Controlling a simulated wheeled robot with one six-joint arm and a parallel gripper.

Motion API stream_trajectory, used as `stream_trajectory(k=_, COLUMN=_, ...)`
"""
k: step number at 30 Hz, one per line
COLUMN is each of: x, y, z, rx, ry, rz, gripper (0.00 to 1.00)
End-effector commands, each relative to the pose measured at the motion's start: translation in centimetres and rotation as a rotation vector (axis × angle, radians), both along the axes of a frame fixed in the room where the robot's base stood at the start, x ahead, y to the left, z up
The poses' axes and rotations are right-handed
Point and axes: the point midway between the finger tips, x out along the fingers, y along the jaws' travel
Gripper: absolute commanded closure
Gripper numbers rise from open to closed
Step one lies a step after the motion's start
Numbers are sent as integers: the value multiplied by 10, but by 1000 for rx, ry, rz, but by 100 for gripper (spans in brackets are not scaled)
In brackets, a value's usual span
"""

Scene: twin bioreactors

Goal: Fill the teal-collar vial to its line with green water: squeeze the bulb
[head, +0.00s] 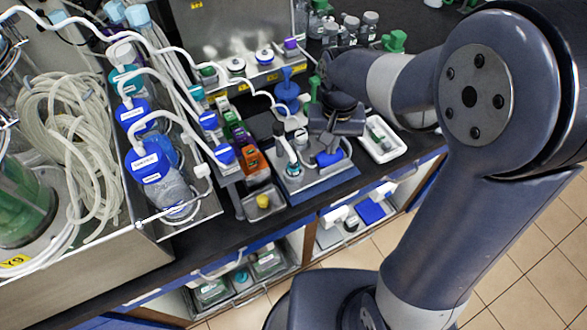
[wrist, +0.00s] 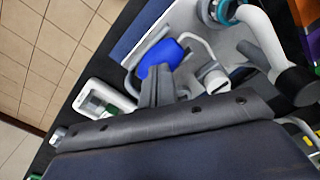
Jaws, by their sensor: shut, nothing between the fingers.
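A blue squeeze bulb (head: 328,158) lies on the right part of a blue-grey station (head: 318,184) on the bench. In the wrist view the bulb (wrist: 163,56) sits just beyond my fingertips, beside a bent metal rail. My gripper (head: 326,143) is over the station, close to the bulb. Its fingers are together and empty in the wrist view (wrist: 156,76); I cannot tell whether they touch the bulb. A small vial with a teal collar (head: 292,168) stands at the station's left side under a white-and-dark spout. The teal ring (wrist: 222,12) also shows at the wrist view's top. Its fill level is unclear.
A white tray (head: 399,151) with a green-marked item lies right of the station. A small grey tray with a yellow-topped item (head: 263,201) is at its left. Tubed, blue-capped bottles (head: 150,168) crowd the left. The bench's front edge is close.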

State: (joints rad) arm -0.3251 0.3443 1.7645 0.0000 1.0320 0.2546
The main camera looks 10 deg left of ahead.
Motion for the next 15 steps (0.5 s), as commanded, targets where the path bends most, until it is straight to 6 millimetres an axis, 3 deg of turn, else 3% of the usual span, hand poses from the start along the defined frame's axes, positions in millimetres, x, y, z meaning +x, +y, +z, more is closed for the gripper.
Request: stream_trajectory(k=15, x=-1, y=0, z=-13, rx=-1, ry=3, rz=0, gripper=100)
